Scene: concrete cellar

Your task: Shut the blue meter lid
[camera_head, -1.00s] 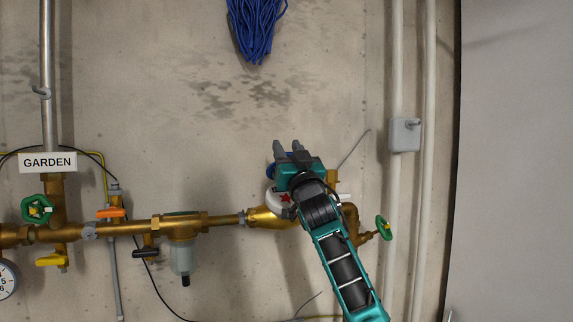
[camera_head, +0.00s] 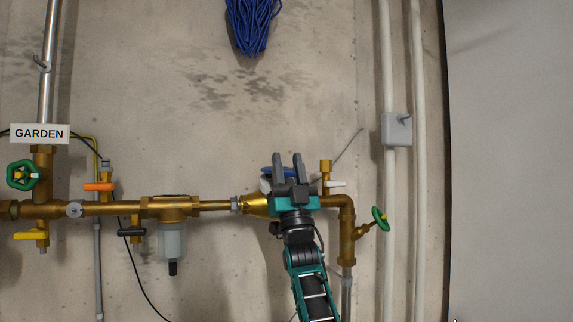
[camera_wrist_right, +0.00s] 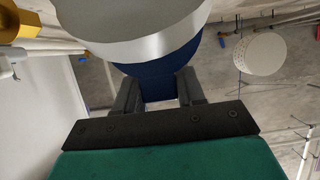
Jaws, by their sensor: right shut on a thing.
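A pale round meter part (camera_wrist_right: 135,35) stands just beyond. The lid's exact angle is hard to tell. My left gripper is not in view.
A brass pipe (camera_head: 110,208) runs along the wall at meter height. A grey box (camera_head: 397,129) sits on vertical pipes.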

